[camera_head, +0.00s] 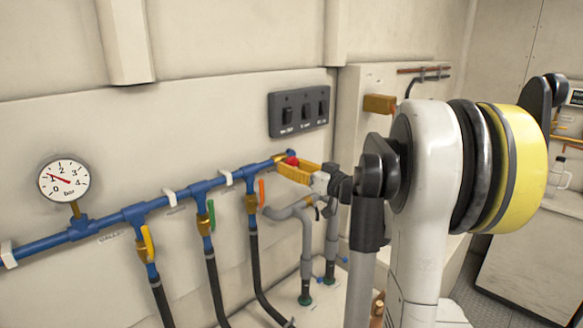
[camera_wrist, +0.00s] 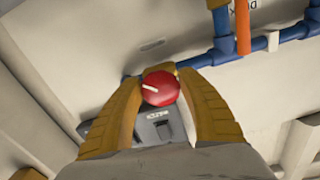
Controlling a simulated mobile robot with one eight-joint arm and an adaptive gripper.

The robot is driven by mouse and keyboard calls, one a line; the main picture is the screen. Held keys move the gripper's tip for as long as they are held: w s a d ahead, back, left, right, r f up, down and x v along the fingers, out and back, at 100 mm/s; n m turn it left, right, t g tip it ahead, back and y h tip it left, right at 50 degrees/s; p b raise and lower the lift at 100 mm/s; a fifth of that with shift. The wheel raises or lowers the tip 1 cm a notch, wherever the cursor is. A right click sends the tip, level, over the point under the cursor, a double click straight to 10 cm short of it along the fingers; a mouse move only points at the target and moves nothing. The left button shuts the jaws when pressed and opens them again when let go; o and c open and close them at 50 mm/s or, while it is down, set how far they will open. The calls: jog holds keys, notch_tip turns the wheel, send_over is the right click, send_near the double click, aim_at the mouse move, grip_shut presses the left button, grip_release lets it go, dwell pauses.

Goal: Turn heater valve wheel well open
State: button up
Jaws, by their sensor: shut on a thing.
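The heater valve wheel is a small red knob (camera_head: 291,161) at the right end of the blue pipe. In the wrist view the red wheel (camera_wrist: 160,88) shows a white pointer mark aimed to the left and slightly up. My gripper (camera_head: 298,170) has yellow-orange fingers that reach the wheel from the right in the head view. In the wrist view the two fingers (camera_wrist: 161,90) stand on both sides of the wheel and are shut on it. The valve body behind the wheel is mostly hidden.
The blue pipe (camera_head: 105,224) carries a pressure gauge (camera_head: 64,180) and valves with yellow (camera_head: 149,243), green (camera_head: 211,215) and orange (camera_head: 262,192) levers. A black switch panel (camera_head: 299,110) is just above the wheel. Grey pipes (camera_head: 305,230) run below my gripper.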

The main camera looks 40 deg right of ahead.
jog(key=shift+n, duration=0.4)
jog(key=o, duration=1.2)
jog(key=s, duration=1.2)
jog(key=shift+d, duration=0.3)
